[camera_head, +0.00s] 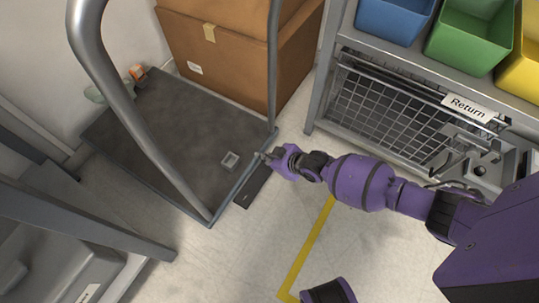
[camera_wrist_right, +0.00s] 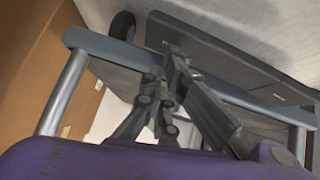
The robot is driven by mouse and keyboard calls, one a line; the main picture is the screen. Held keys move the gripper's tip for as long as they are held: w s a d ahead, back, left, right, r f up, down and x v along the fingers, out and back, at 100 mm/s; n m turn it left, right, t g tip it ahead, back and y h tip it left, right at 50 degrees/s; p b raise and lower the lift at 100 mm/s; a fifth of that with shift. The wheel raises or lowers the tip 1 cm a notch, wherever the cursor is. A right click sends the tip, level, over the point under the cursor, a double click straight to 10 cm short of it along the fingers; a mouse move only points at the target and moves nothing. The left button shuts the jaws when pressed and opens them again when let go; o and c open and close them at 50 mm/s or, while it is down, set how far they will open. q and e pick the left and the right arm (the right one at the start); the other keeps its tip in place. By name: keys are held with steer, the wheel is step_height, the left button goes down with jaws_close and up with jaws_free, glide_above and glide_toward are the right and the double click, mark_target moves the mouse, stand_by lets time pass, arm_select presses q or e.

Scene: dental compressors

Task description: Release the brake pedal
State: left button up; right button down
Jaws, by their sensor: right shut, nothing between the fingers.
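A platform cart with a dark deck (camera_head: 165,120) and a grey tube handle (camera_head: 125,100) stands at the left in the head view. A flat dark plate (camera_head: 253,187), which looks like the brake pedal, sticks out low from the cart's near right edge. It also seems to show in the wrist view as a dark panel (camera_wrist_right: 215,45) beyond a blue-grey bar (camera_wrist_right: 110,47). My right gripper (camera_head: 264,156) is shut and empty, close to the cart's edge and just above the plate. Its fingers (camera_wrist_right: 170,65) overlap the bar in the wrist view; contact is unclear. My left gripper is out of view.
A large cardboard box (camera_head: 235,55) stands behind the deck. A metal rack (camera_head: 390,110) with coloured bins (camera_head: 470,35) and a Return label stands at the right. Open floor with a yellow line (camera_head: 308,250) lies in front.

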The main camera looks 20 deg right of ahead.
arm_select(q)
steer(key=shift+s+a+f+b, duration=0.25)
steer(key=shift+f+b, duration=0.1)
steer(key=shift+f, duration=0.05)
arm_select(e)
steer(key=shift+w+d+f, duration=0.2)
steer(key=shift+w+f, duration=0.05)
steer(key=shift+f, duration=0.4)
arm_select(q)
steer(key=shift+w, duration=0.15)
